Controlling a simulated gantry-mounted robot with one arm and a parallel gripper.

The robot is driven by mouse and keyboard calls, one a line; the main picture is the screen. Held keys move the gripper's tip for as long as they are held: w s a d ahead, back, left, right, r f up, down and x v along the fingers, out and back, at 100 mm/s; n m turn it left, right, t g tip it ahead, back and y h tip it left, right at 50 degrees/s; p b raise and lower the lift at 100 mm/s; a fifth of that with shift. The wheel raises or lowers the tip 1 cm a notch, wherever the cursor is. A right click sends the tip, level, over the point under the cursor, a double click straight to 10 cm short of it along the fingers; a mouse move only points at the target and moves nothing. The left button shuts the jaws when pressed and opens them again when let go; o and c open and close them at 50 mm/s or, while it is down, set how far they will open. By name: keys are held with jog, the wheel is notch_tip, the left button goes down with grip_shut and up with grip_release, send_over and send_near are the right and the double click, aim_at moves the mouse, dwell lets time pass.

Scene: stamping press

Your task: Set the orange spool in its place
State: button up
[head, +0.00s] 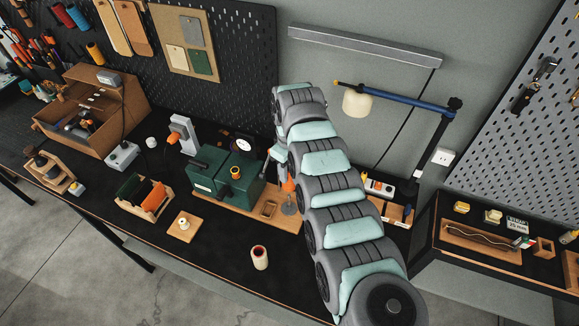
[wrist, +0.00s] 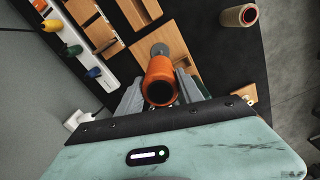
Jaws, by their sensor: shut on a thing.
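The orange spool (wrist: 160,72) is between the two fingers of my gripper (wrist: 160,90), its open end facing the wrist camera. In the head view a small part of the orange spool (head: 289,186) shows beside my arm, which hides most of my gripper. A round grey disc (head: 289,209) lies below the spool on the wooden board (head: 262,210). In the wrist view the grey disc (wrist: 160,49) shows just beyond the spool's far end. I cannot tell whether spool and disc touch.
The green press (head: 215,178) stands left of my gripper. A cream spool (head: 259,257) stands on the black table in front. A wooden block with a pale peg (head: 183,226) lies further left. A power strip (head: 379,187) and wooden trays are behind my arm at right.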

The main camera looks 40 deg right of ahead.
jog(key=shift+f+b, duration=0.45)
jog(key=shift+f, duration=0.9)
jog(key=shift+r, duration=0.1)
jog(key=shift+p, duration=0.4)
jog(key=shift+f+b, duration=0.95)
jog(key=shift+f, duration=0.6)
jog(key=shift+f+b, duration=3.2)
jog(key=shift+f, duration=1.1)
jog(key=o, duration=1.5)
jog(key=shift+c, duration=0.2)
